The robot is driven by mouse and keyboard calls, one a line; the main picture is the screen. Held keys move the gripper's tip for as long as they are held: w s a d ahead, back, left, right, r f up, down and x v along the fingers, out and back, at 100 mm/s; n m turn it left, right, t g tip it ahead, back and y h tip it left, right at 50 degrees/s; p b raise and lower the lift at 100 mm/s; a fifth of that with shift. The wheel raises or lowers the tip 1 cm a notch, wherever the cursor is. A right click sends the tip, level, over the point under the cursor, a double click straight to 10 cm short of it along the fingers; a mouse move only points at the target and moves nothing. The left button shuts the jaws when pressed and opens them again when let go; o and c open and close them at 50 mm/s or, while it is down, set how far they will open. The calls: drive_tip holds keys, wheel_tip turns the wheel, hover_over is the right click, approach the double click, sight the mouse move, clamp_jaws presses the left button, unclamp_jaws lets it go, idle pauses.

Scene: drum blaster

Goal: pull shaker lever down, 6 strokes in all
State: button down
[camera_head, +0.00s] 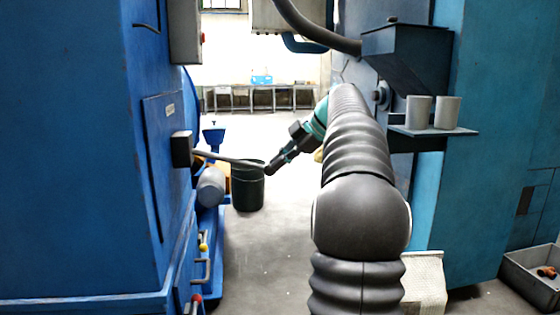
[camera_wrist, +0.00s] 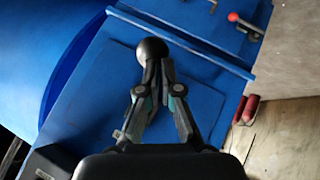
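The shaker lever (camera_head: 228,160) is a pale rod that runs from a dark pivot box (camera_head: 181,149) on the blue machine's side. It points right and tilts slightly down in the head view. Its round black knob shows in the wrist view (camera_wrist: 152,49) at my fingertips. My gripper (camera_head: 271,168) reaches in from the right and meets the lever's free end. In the wrist view my gripper (camera_wrist: 153,70) has its fingers drawn together against the knob. The fingers hide part of the knob, and the rod is not clear there.
The blue machine (camera_head: 80,150) fills the left side. A grey cylinder (camera_head: 211,187) and a dark bin (camera_head: 248,188) sit below and behind the lever. A teal machine (camera_head: 490,140) with two cups on a shelf (camera_head: 455,131) stands right. Floor between the machines is open.

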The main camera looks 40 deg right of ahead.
drive_tip(key=shift+w+f, duration=0.1)
drive_tip(key=shift+f, duration=0.4)
drive_tip(key=p+v, duration=0.4)
drive_tip(key=v, duration=1)
drive_tip(key=shift+s+f, duration=0.25)
